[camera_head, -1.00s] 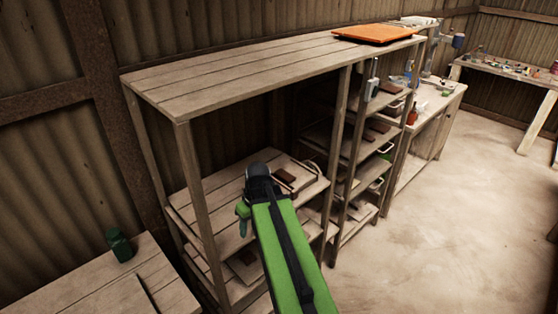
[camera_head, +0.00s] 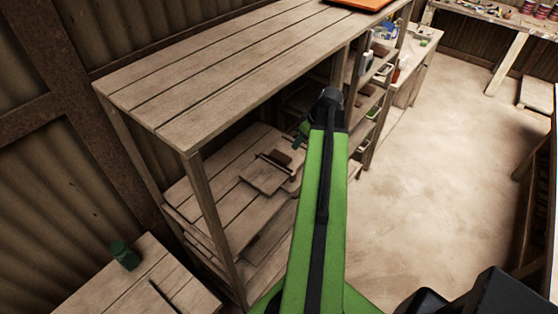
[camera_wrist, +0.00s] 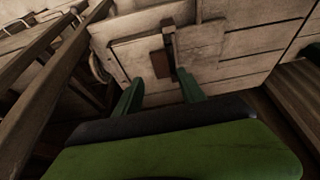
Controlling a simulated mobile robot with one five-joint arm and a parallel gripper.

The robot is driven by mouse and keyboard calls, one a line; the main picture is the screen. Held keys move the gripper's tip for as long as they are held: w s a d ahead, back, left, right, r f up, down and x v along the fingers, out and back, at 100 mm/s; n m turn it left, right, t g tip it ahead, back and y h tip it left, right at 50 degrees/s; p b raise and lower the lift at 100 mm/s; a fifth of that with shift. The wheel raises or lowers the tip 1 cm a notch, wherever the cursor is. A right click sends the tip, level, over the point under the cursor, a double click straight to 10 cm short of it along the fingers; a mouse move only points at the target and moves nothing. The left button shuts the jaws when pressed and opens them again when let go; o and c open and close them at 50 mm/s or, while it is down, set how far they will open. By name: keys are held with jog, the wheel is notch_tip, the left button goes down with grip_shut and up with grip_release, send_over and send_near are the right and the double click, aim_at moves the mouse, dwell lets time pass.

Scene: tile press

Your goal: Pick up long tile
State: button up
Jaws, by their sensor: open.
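A small reddish-brown tile (camera_head: 283,157) lies on a flat wooden board (camera_head: 262,179) on the shelf; I cannot tell for sure that it is the long tile. It also shows in the wrist view (camera_wrist: 160,64), beside a thin dark bar. My gripper (camera_wrist: 161,92) is open and empty, its two green fingers pointing toward the tile, which appears beyond and between the fingertips. In the head view my green arm hides most of the gripper (camera_head: 304,131), which is near the shelf's right side.
The wooden rack's top (camera_head: 230,65) overhangs the shelf, with a post (camera_head: 218,220) at its front corner. Another rack (camera_head: 366,105) holding items stands to the right. A green jar (camera_head: 125,254) is on a low table at the left. The floor (camera_head: 440,170) at right is clear.

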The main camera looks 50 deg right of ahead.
jog(key=b, duration=0.8)
send_near(288, 161)
jog(key=x, duration=0.3)
jog(key=shift+d, duration=0.2)
jog(key=b+x, duration=0.5)
jog(key=shift+w+a+f, duration=0.1)
jog(key=shift+a+f, duration=0.05)
grip_shut()
